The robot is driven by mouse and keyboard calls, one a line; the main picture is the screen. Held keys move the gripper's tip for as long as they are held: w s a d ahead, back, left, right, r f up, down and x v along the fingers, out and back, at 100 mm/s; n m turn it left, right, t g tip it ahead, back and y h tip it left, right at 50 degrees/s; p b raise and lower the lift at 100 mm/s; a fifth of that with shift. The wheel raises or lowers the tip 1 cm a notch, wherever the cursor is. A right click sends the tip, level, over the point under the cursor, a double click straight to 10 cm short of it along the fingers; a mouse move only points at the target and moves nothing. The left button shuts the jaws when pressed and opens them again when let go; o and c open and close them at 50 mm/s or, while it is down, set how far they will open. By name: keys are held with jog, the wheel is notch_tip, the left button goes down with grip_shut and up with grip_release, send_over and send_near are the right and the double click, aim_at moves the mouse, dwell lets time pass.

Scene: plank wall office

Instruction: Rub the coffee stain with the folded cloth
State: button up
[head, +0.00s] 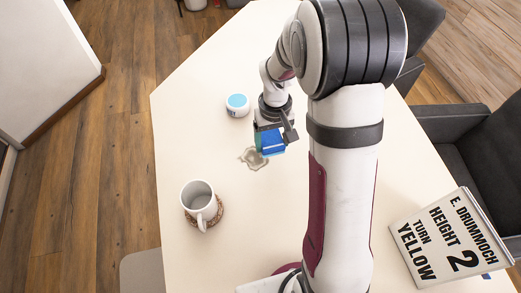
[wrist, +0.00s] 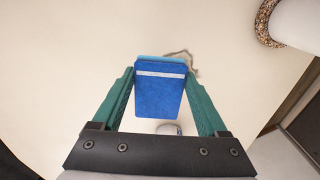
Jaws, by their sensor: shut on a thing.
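The folded cloth (head: 271,142) is blue with a pale stripe and sits between the fingers of my gripper (head: 269,135). In the wrist view, the cloth (wrist: 160,95) is held between the two green fingers (wrist: 161,100). The coffee stain (head: 254,158) is a grey-brown irregular ring on the table, just below and left of the cloth in the head view. In the wrist view, part of the stain (wrist: 192,62) shows beyond the cloth's upper right; the rest is hidden behind the cloth. I cannot tell whether the cloth touches the table.
A white mug (head: 198,198) stands on a brown patterned coaster (head: 219,213) at left front. A white jar with a blue top (head: 237,105) stands behind the stain. A lettered book or sign (head: 440,236) lies at right. The pale table (head: 180,130) is clear around the stain.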

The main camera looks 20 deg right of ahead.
aim_at(272, 165)
jog(key=shift+w, duration=1)
jog(key=shift+f, duration=4)
jog(key=shift+a, duration=0.35)
jog(key=shift+c, duration=0.7)
jog(key=shift+a+f, duration=0.1)
jog(key=shift+a, duration=4.45)
jog(key=shift+s+d, duration=0.1)
jog(key=shift+d, duration=4.85)
jog(key=shift+s+a, duration=0.1)
jog(key=shift+s, duration=1)
jog(key=shift+a, duration=4.95)
jog(key=shift+d, duration=5.05)
jog(key=shift+r, duration=4.15)
